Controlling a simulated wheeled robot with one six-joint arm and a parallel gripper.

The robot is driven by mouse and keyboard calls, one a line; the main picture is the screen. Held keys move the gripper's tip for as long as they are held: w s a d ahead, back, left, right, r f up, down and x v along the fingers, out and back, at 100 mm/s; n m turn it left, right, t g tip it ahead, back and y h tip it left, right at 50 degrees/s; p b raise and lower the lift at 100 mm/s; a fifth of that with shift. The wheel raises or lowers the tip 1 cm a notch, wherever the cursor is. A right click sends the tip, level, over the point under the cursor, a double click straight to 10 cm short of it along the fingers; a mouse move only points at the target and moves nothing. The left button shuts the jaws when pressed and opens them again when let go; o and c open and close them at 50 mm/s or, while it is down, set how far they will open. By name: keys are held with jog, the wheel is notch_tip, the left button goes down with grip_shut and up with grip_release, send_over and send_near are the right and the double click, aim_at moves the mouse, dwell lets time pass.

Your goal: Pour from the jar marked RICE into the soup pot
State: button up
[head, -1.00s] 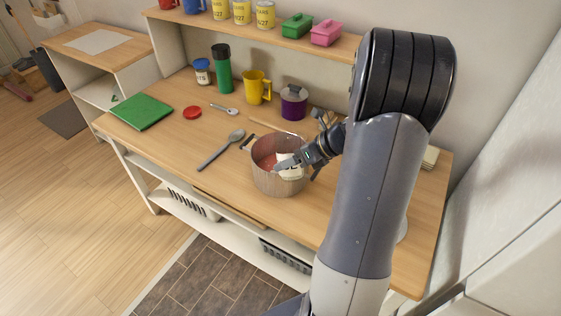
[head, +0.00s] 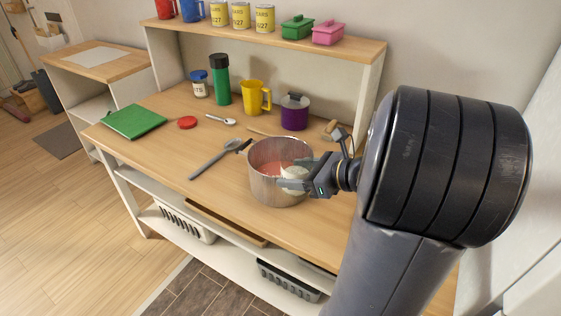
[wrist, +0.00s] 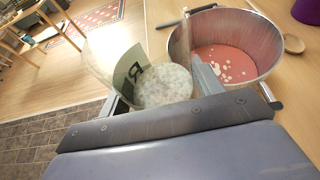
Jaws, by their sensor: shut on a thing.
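My gripper (head: 288,178) is shut on the clear RICE jar (wrist: 163,85), which shows white grains and part of a label with an "R". In the head view the jar (head: 296,179) is mostly hidden by the fingers, at the right side of the pot's mouth. The jar is tilted; its exact angle is hard to tell. The steel soup pot (head: 268,189) stands on the counter and holds reddish soup. In the wrist view the pot (wrist: 262,62) is beside the jar, and several white grains (wrist: 222,68) lie on the soup.
Behind stand a purple pot (head: 294,117), yellow mug (head: 254,98), green bottle (head: 221,82) and blue-lidded jar (head: 200,86). A red lid (head: 187,123) and green book (head: 134,121) lie farther left. The front-left counter is clear.

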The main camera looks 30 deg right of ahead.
notch_tip(320, 180, up, 3)
jog(key=p, duration=0.3)
jog(key=shift+r, duration=0.1)
